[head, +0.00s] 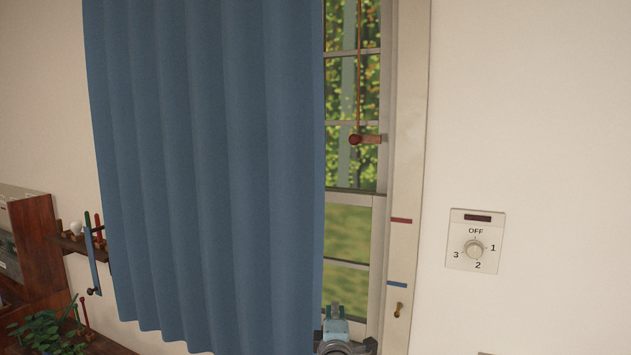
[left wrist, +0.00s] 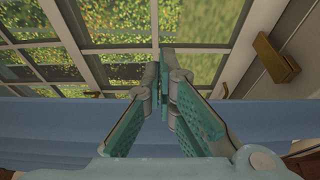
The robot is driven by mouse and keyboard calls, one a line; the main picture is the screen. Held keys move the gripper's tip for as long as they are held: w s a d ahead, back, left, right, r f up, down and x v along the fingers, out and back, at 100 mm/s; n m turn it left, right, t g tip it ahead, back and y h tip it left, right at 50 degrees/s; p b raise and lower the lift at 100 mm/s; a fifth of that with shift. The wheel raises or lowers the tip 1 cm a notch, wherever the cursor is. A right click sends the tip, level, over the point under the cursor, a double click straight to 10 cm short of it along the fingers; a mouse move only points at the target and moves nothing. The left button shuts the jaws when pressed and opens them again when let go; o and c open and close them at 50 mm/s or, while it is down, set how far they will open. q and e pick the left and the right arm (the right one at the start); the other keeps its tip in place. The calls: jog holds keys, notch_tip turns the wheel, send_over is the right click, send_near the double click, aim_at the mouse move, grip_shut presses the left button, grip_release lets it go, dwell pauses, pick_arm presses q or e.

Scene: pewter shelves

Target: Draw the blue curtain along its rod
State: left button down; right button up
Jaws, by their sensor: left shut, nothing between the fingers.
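The blue curtain (head: 205,170) hangs in folds and covers most of the window, with its right edge leaving a strip of glass bare. It also shows as a blue band across the left wrist view (left wrist: 50,125). My left gripper (head: 335,310) is at the bottom of the head view, beside the lower right edge of the curtain. In the left wrist view its fingertips (left wrist: 163,62) meet with nothing between them, pointing toward the window panes. I cannot tell whether it touches the cloth. The rod is out of view. My right gripper is not in view.
A cord with a red-ended wooden handle (head: 367,139) hangs before the glass. The window frame (head: 407,180) carries red and blue marks and a small brass hook (head: 399,309). A dial panel (head: 475,240) is on the wall. A small shelf (head: 75,243) and plant (head: 45,328) stand left.

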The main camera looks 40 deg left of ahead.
aim_at(228, 282)
pick_arm(q)
jog(key=shift+a, duration=0.1)
dwell(0.5)
jog(key=s+a+b, duration=0.1)
jog(key=a+b, duration=0.1)
jog(key=a, duration=0.2)
jog(key=s+a+b, duration=0.1)
jog(key=s+a, duration=0.1)
jog(key=a, duration=0.3)
jog(key=s+a+b, duration=0.2)
jog(key=a, duration=0.3)
jog(key=shift+a+f+b, duration=0.2)
jog(key=shift+b, duration=0.1)
jog(key=shift+s+a, duration=0.15)
jog(key=shift+a, duration=0.15)
jog(key=shift+r, duration=0.15)
